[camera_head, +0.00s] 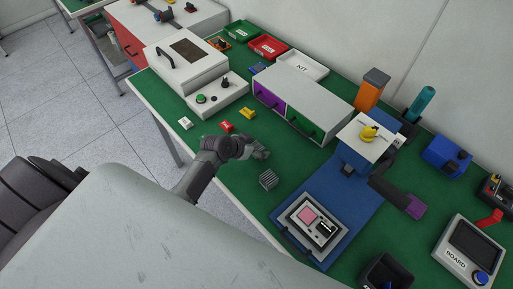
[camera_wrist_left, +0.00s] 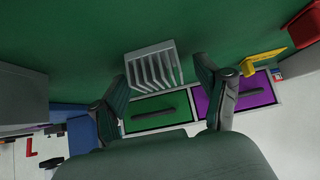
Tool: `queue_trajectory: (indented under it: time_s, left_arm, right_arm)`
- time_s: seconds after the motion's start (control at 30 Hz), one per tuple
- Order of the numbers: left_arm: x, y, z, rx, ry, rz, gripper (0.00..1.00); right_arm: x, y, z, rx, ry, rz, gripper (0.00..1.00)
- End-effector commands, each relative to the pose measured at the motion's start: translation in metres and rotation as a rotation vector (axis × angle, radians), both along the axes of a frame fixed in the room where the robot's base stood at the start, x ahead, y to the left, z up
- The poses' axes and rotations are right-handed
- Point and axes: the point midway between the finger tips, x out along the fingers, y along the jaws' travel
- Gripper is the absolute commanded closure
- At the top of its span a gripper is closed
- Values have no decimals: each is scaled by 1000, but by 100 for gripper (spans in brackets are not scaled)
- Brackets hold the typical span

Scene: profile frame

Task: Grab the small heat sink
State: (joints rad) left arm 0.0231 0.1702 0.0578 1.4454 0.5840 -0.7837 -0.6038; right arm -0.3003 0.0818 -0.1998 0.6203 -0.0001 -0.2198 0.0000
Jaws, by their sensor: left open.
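The small heat sink (camera_head: 268,180) is a grey finned block on the green bench top, left of the blue mat. It also shows in the left wrist view (camera_wrist_left: 153,68), fins visible, lying between the two fingertips in the picture. My left gripper (camera_head: 262,153) is open and empty, just behind the heat sink in the head view. In the left wrist view its fingers (camera_wrist_left: 160,72) are spread on either side of the heat sink's outline. I cannot tell the exact gap between them. My right gripper is not in view.
A grey cabinet with purple and green drawers (camera_head: 298,97) stands behind the gripper. Red (camera_head: 226,127) and yellow (camera_head: 246,112) small parts lie to the left. A blue mat (camera_head: 352,205) bears a device (camera_head: 312,222) at the right. Bare green bench surrounds the heat sink.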

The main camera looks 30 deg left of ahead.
Motion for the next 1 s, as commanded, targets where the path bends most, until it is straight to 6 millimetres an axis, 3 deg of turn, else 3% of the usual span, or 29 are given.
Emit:
queue_trajectory:
  time_s: [0.23, 0.63, 1.0]
  left_arm:
    - [1, 0, -1, 0, -1, 1, 25]
    - [1, 0, -1, 1, 0, 1, 91]
    - [1, 0, 5, 1, -2, 0, 91]
  right_arm:
    - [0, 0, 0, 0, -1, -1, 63]
    - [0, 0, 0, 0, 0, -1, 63]
    - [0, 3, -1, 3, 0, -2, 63]
